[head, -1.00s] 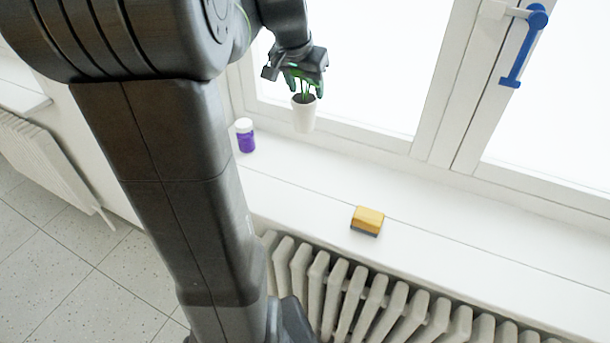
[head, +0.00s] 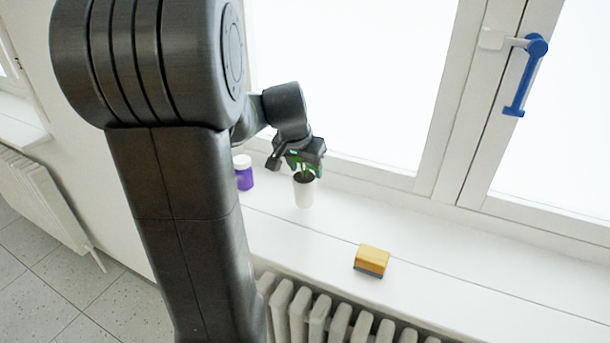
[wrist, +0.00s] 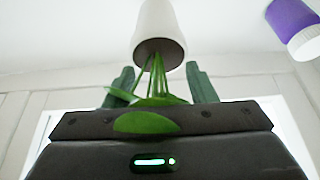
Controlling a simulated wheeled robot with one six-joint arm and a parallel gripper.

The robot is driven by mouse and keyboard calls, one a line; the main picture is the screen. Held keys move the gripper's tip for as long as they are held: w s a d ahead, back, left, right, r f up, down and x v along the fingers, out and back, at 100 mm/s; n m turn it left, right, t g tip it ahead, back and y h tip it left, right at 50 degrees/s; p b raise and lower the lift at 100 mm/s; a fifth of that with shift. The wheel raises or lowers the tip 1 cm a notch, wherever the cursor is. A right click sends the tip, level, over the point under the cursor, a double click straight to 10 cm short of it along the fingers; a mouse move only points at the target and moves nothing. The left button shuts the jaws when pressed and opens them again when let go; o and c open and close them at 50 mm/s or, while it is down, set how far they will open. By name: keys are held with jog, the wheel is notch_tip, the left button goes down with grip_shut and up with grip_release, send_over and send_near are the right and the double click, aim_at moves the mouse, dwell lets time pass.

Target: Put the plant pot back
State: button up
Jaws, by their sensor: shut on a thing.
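The plant pot (head: 304,191) is a small white pot with a green plant, at the window sill (head: 400,226) in the head view. It looks upright; whether its base touches the sill I cannot tell. My gripper (head: 300,168) is above the pot, shut on the plant's green stems. In the wrist view the pot (wrist: 160,32) shows beyond the fingers, with its dark soil and the stems between the two fingertips (wrist: 163,84). The pot's rim is clear of the fingers.
A purple jar with a white lid (head: 243,172) stands left of the pot, close by. A yellow sponge-like block (head: 371,261) lies on the sill to the right. A radiator (head: 330,318) is below the sill. The window frame (head: 400,180) rises behind.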

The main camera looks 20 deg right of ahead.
jog(key=shift+f, duration=1.15)
jog(key=shift+f, duration=0.15)
jog(key=o, duration=1.5)
jog(key=shift+o, duration=0.2)
jog(key=shift+r, duration=0.35)
jog(key=v, duration=1.1)
jog(key=shift+a+r+b, duration=0.15)
jog(key=shift+r+b, duration=0.1)
jog(key=shift+b, duration=0.2)
jog(key=shift+s, duration=0.1)
